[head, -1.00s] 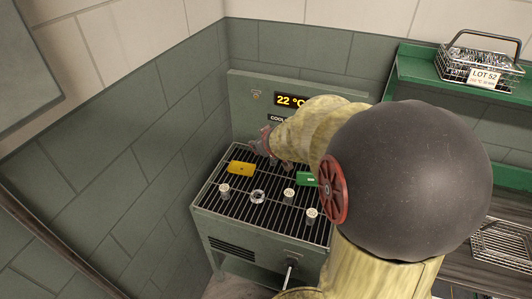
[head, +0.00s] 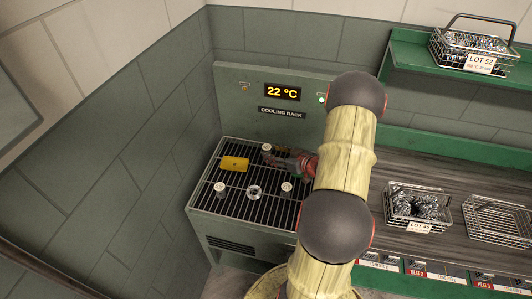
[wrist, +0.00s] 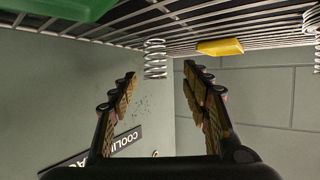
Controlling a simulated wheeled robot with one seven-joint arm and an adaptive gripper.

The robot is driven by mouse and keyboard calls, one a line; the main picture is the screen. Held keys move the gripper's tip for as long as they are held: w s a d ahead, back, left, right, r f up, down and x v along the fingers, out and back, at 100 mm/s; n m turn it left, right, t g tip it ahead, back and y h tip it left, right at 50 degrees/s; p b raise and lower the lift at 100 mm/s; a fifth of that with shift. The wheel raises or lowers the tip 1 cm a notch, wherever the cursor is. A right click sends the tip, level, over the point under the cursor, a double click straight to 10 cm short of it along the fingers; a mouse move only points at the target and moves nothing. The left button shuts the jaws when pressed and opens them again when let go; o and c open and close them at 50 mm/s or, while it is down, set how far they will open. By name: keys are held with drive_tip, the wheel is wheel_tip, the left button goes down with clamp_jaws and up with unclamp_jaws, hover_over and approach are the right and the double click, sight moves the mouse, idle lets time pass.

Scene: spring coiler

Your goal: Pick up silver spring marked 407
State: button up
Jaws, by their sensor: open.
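Silver springs stand upright on the cooling rack's dark grate (head: 238,207). White-topped ones are at the back (head: 266,148), front left (head: 220,188) and front right (head: 287,187); an open-topped one (head: 254,191) stands between the front two. Their markings are too small to read, so I cannot tell which is 407. My gripper (head: 275,157) is over the rack's back right, pointing left at the back spring. In the wrist view, my gripper (wrist: 160,72) is open and empty, with a spring (wrist: 155,58) upright just beyond the gap between its fingertips.
A yellow block (head: 235,163) lies left of the back spring. A green block (wrist: 70,9) shows in the wrist view. The panel (head: 270,92) stands behind the rack. Wire baskets (head: 418,208) stand on the right counter; another (head: 478,52) is on the green shelf.

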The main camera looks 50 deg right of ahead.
sight(269, 149)
drive_tip(key=x, duration=0.1)
drive_tip(key=b+x, duration=0.1)
drive_tip(key=x, duration=0.1)
drive_tip(key=b+x, duration=0.1)
drive_tip(key=x, duration=0.1)
drive_tip(key=shift+w+d+r, duration=0.2)
drive_tip(key=shift+d, duration=0.2)
clamp_jaws()
idle(0.4)
